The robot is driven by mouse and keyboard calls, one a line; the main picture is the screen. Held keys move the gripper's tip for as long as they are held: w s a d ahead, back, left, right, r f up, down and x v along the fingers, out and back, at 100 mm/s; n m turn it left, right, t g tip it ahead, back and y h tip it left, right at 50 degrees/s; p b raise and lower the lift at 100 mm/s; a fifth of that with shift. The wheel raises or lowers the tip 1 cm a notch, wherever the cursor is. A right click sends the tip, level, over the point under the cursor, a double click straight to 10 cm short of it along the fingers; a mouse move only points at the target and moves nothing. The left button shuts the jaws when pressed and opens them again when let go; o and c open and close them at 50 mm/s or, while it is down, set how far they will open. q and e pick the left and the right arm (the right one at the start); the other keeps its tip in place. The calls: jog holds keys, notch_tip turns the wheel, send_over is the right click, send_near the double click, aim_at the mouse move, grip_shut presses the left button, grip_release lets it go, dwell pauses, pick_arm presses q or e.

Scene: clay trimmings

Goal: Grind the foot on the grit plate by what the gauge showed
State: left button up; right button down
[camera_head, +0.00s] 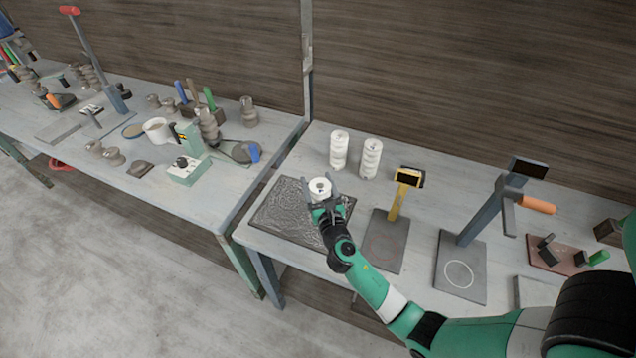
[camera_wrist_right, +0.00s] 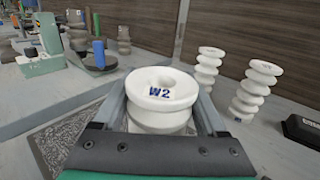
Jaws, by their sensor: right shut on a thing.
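My right gripper (camera_head: 322,198) is shut on a white ribbed piece (camera_head: 320,187), held upright over the right part of the dark, rough grit plate (camera_head: 275,220). In the right wrist view this piece (camera_wrist_right: 160,92) sits between the two jaws (camera_wrist_right: 162,112), with a blue "W2" on its top beside a central hole. Its foot is hidden, so I cannot tell whether it touches the plate. A yellow gauge stand (camera_head: 399,198) with a dark display is on a grey base right of the plate. The display's reading is not legible. My left gripper is not in view.
Two white ribbed pieces (camera_head: 339,150) (camera_head: 370,158) stand behind the plate. A grey stand with an orange handle (camera_head: 537,203) is farther right, its base marked with a circle. A cluttered second bench (camera_head: 120,185) lies to the left.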

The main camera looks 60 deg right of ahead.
jog(key=shift+w+b, duration=0.35)
jog(key=shift+w, duration=1.05)
jog(key=shift+w+a+b, duration=0.1)
jog(key=shift+w+b, duration=0.55)
jog(key=shift+w, duration=0.6)
jog(key=shift+f, duration=0.1)
jog(key=shift+w+b, duration=0.65)
jog(key=shift+w, duration=0.75)
jog(key=shift+w+a, duration=0.1)
